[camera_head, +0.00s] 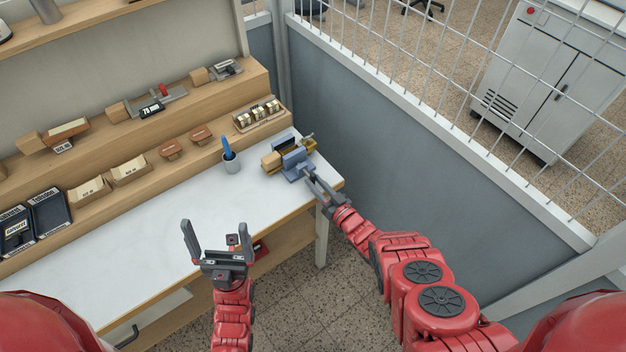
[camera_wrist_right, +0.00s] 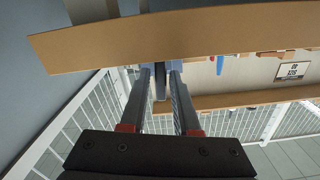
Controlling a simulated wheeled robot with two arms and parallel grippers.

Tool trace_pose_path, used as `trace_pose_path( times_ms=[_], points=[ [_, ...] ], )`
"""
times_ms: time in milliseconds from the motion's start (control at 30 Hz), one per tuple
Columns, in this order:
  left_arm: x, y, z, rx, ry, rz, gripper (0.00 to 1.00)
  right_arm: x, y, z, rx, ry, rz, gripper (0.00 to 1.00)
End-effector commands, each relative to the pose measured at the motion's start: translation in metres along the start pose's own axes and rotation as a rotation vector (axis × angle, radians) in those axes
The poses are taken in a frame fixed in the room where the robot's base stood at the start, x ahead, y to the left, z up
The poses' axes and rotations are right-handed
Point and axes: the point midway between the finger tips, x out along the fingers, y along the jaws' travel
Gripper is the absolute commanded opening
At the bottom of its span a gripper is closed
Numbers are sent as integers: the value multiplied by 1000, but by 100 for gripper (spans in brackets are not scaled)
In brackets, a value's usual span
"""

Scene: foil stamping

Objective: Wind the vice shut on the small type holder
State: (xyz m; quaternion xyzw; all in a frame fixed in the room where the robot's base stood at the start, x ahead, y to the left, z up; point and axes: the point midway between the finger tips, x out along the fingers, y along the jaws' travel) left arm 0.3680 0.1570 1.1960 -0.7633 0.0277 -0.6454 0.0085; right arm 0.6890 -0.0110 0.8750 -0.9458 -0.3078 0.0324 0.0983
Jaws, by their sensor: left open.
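The blue-grey vice (camera_head: 296,160) stands at the right end of the white bench. A type holder with a light wooden handle (camera_head: 270,161) sits at the vice, its handle sticking out to the left; whether the jaws touch it cannot be seen. My right gripper (camera_head: 312,180) is at the front of the vice. In the right wrist view its two fingers (camera_wrist_right: 161,75) are apart, with a dark grey part of the vice's handle (camera_wrist_right: 160,84) between them and narrow gaps beside it. My left gripper (camera_head: 217,240) is open and empty in front of the bench edge.
Stepped wooden shelves (camera_head: 215,105) behind carry several holders and boxes. A grey partition with wire mesh (camera_head: 420,165) lies close on the right. The bench's middle (camera_head: 150,240) is clear.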

Motion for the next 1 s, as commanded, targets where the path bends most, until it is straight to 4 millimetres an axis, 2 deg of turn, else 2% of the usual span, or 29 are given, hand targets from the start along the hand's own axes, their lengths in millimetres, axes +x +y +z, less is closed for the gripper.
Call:
trace_pose_path(
  times_ms=[267, 400, 600, 700, 833, 1000],
  points=[
    [0, 0, 0, 0, 0, 0, 100, -40, 0, 0, 5, -2, 3, 30],
    [-3, 0, 0, 0, 0, 0, 100, -70, 0, 2, 6, -4, 5, 30],
    [16, -1, -3, 0, 0, 0, 100, -120, -2, -3, 3, -2, 2, 30],
    [20, -1, -3, 0, 0, 0, 100, -137, -2, -1, 4, -4, 0, 30],
    [22, -1, -4, 0, 0, 0, 100, -151, -2, -1, 3, 1, 0, 30],
    [23, -1, -4, 0, 0, 0, 100, -157, -1, -1, 2, 2, 0, 30]
  ],
)
